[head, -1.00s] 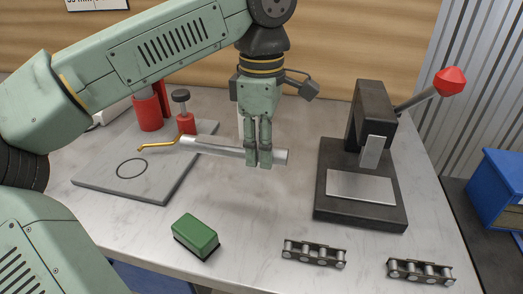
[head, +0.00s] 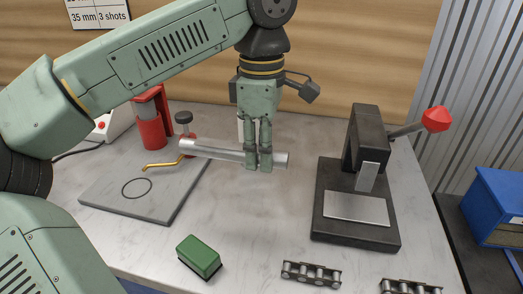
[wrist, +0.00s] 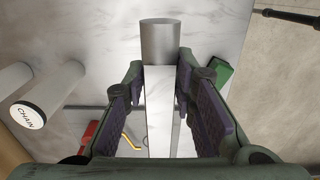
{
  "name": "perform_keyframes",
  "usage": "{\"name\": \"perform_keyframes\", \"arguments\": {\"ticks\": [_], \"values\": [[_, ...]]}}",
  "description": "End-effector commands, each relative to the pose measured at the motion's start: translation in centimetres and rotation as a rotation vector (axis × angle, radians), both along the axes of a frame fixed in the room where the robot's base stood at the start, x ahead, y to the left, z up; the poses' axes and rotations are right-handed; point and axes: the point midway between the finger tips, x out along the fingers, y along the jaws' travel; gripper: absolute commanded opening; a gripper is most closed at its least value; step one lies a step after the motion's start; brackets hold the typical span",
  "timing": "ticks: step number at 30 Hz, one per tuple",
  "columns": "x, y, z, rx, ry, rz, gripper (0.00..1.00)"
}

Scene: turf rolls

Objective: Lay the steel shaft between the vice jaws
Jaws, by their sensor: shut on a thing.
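The steel shaft (head: 215,150) is a bright grey cylinder, held nearly level across my gripper (head: 259,165). Its right end sticks out a little past the fingers and its longer part reaches left. In the wrist view the shaft (wrist: 160,42) runs between the two padded fingers. My gripper is shut on it, above the table. A red upright fixture (head: 150,125) and a smaller red part with a dark knob (head: 186,143) stand behind the shaft's left end. They may be the vice; I cannot make out its jaws, and the shaft partly covers the smaller part.
A grey board (head: 165,205) with a black ring and a gold hooked rod (head: 163,165) lie left. A black press (head: 325,205) with a red-knobbed lever stands right. A green block (head: 199,255) and chain pieces (head: 312,272) lie in front. A cylinder marked CHAIN (wrist: 32,115) stands near my gripper.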

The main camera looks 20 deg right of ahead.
Motion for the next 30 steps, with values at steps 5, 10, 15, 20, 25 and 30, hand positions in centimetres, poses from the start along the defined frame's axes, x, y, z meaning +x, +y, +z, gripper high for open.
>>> {"name": "perform_keyframes", "arguments": {"ticks": [5,10,15,20,25,30], "values": [[0.0,0.0,1.2,-0.002,-0.002,0.000,0.00],[0.0,0.0,2.0,-0.001,-0.002,0.000,0.00],[0.0,0.0,2.9,-0.002,-0.002,0.001,0.00],[0.0,0.0,3.4,0.000,-0.002,0.000,0.00],[0.0,0.0,3.4,0.000,-0.002,0.000,0.00],[0.0,0.0,3.4,0.000,-0.002,0.000,0.00]]}}
